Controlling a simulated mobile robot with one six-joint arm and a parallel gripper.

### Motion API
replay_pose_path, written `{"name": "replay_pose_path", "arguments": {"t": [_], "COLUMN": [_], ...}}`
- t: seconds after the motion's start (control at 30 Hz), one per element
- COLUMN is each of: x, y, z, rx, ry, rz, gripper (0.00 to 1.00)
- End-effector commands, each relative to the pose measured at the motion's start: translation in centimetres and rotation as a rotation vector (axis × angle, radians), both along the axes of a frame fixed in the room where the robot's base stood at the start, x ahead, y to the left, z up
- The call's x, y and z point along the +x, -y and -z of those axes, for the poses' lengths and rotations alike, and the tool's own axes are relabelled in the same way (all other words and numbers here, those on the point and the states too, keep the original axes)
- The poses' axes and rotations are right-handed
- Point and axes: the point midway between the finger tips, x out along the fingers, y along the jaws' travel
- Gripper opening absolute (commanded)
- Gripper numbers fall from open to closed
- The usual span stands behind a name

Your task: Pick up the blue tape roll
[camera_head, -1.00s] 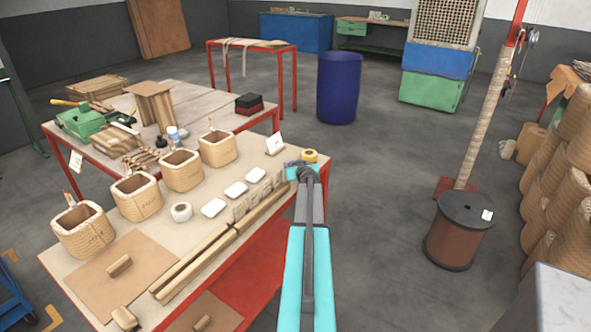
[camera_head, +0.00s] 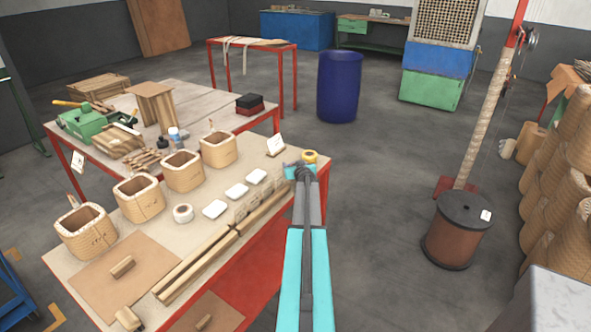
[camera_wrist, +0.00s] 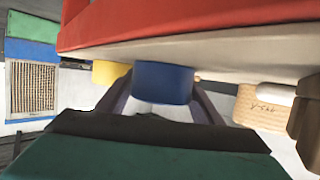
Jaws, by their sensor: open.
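The blue tape roll (camera_wrist: 163,82) is in the middle of the wrist view, against the pale table top, which appears upside down there. My gripper (camera_wrist: 164,102) is open, with one dark finger on each side of the roll; I cannot tell whether either finger touches it. In the head view my gripper (camera_head: 301,172) is at the table's far right corner, and my arm and wrist hide the blue roll there. A yellow tape roll (camera_head: 309,156) stands just beyond my gripper; it also shows beside the left finger in the wrist view (camera_wrist: 108,72).
The red-framed table (camera_head: 75,257) carries several wound coils (camera_head: 138,197), a white tape roll (camera_head: 183,213), white blocks (camera_head: 237,191), wooden strips (camera_head: 205,262) and a white sign card (camera_head: 276,144). A brown spool (camera_head: 459,232) stands on the floor to the right. Open floor lies between.

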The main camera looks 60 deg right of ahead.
Motion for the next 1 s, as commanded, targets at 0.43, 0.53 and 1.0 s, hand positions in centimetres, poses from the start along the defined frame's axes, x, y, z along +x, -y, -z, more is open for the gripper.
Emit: {"name": "replay_pose_path", "arguments": {"t": [0.43, 0.53, 1.0], "x": [0.62, 0.61, 0.56], "y": [0.67, 0.68, 0.72], "z": [0.33, 0.33, 0.29], "rx": [0.001, 0.001, 0.000], "ry": [0.001, 0.001, 0.001], "rz": [0.000, 0.000, 0.001], "gripper": [0.60, 0.60, 0.30]}}
